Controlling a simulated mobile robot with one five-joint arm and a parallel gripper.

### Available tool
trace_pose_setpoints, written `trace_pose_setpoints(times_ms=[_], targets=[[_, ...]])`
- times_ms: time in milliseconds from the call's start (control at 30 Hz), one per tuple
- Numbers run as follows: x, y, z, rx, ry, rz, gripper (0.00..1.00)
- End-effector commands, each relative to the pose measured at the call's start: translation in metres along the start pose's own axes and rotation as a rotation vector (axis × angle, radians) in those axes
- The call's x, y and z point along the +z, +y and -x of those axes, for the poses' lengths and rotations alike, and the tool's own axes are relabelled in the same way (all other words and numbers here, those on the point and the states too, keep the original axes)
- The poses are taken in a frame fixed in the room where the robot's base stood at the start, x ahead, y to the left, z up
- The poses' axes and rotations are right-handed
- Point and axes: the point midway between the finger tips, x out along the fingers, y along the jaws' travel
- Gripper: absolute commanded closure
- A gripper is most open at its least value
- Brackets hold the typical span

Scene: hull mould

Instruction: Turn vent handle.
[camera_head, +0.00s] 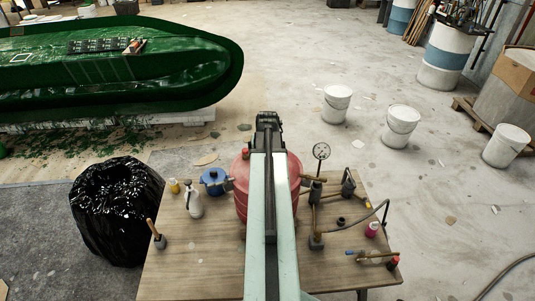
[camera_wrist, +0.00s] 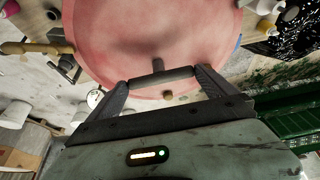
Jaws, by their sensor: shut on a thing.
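The vent handle (camera_wrist: 155,78) is a dark grey crossbar on a short stem, in front of the red pot (camera_wrist: 110,35) in the wrist view. My gripper (camera_wrist: 162,77) has one finger at each end of the crossbar and is shut on it. The crossbar lies nearly level between the fingers, slightly higher at its right end. In the head view the red pot (camera_head: 240,183) stands on the table, and my arm covers its middle. The handle is hidden there behind my arm and gripper (camera_head: 267,118).
The wooden table (camera_head: 200,270) holds a white spray bottle (camera_head: 194,203), a blue pot (camera_head: 214,182) and, on the right, a pressure gauge (camera_head: 321,151) with pipes. A black bin bag (camera_head: 115,210) stands left. White buckets (camera_head: 402,125) stand on the open floor behind.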

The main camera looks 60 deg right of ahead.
Motion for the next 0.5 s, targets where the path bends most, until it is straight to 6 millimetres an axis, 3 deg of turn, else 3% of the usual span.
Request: trace_pose_setpoints(times_ms=[233,267,500], targets=[[-0.0003,-0.0018,-0.0001,-0.005,0.001,-0.004,0.45],[-0.0002,-0.0018,-0.0001,-0.005,0.0,-0.004,0.0],[-0.0001,-0.0009,0.0006,-0.003,0.0,-0.002,0.0]])
